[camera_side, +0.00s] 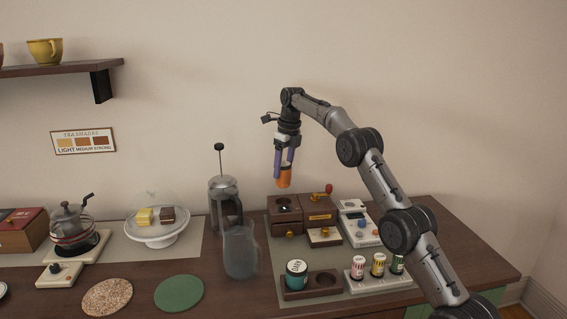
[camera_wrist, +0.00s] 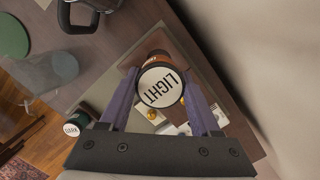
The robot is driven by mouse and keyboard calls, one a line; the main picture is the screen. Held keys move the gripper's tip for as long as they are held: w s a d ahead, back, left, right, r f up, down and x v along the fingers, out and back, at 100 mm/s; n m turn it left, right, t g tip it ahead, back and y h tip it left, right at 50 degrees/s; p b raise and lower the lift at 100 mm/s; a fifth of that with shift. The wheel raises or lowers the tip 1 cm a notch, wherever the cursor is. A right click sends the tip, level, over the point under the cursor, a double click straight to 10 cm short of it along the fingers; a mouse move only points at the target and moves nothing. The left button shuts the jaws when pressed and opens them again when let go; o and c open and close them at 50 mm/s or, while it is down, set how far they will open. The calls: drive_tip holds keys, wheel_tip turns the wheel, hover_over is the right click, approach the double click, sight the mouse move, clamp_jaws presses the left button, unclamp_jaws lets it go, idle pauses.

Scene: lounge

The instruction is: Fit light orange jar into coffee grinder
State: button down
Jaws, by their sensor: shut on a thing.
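The light orange jar (camera_side: 284,178) is held between the two fingers of my gripper (camera_side: 284,166), above the wooden coffee grinder. In the wrist view its white lid, marked LIGHT, faces the camera, and the jar (camera_wrist: 160,87) sits between the purple fingers of my gripper (camera_wrist: 163,95). The coffee grinder (camera_side: 286,217) is a brown wooden box with a round dark opening on top and a small drawer knob in front. The jar hangs clear of the opening, with a visible gap. In the wrist view the jar hides much of what lies below it.
A teal jar marked DARK (camera_side: 297,273) stands in a wooden holder (camera_side: 325,284). A French press (camera_side: 224,196) and a glass vessel (camera_side: 240,250) stand left of the grinder. A white scale (camera_side: 357,222) and several small jars stand right. The air around my gripper is clear.

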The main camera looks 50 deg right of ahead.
sight(283, 181)
drive_tip(key=shift+f, duration=2.4)
drive_tip(key=shift+f, duration=1.35)
unclamp_jaws()
drive_tip(key=shift+f, duration=0.1)
drive_tip(key=shift+s+r, duration=0.2)
drive_tip(key=shift+r, duration=1.05)
drive_tip(key=shift+s+r, duration=0.2)
drive_tip(key=shift+r, duration=1.05)
drive_tip(key=shift+s+r, duration=0.2)
drive_tip(key=shift+r, duration=1.05)
